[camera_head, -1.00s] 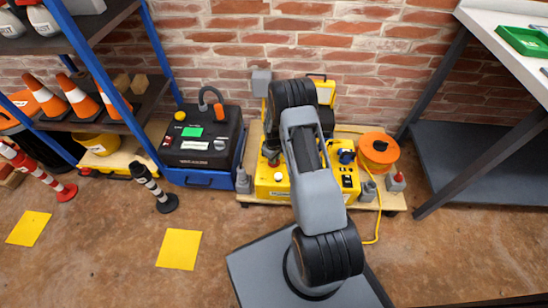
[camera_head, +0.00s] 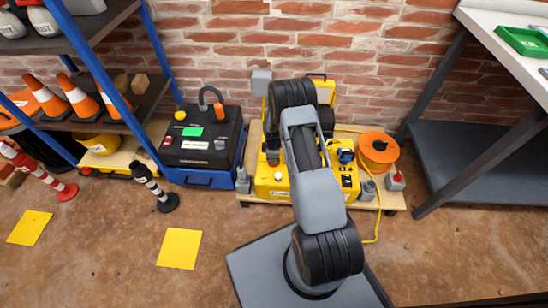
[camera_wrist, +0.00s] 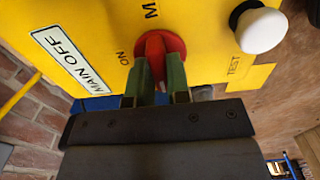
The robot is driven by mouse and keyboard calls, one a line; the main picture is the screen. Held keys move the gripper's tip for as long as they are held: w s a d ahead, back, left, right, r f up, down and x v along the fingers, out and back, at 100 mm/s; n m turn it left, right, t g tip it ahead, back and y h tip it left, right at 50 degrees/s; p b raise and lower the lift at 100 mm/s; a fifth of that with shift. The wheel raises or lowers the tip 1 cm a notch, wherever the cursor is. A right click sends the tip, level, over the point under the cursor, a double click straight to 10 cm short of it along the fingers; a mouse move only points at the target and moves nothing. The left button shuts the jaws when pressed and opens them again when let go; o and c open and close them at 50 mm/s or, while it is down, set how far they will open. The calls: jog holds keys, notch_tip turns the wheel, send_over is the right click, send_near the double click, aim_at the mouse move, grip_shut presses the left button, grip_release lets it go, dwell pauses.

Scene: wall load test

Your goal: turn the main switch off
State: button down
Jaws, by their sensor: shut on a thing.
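The main switch is a red rotary knob (camera_wrist: 157,47) on a yellow panel (camera_wrist: 205,68), seen in the wrist view. The label MAIN OFF (camera_wrist: 74,58) is to its left, with ON printed close to the knob and a letter M above. My gripper (camera_wrist: 160,78) has its two green fingers shut on the knob's grip, one on each side. The fingers hide part of the knob, so its exact setting is hard to read. In the head view the yellow unit (camera_head: 268,181) stands by the wall, and my arm hides the switch and gripper.
A white round button (camera_wrist: 260,30) is right of the knob, near the word TEST. An orange cable reel (camera_head: 378,150) and yellow cable are right of the unit. A black box (camera_head: 203,140) stands left, shelves with cones (camera_head: 78,95) farther left. Floor in front is partly clear.

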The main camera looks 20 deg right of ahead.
dwell(0.5)
jog(key=c, duration=1.1)
grip_release()
notch_tip(320, 180, up, 14)
jog(key=p, duration=0.5)
jog(key=shift+f, duration=0.1)
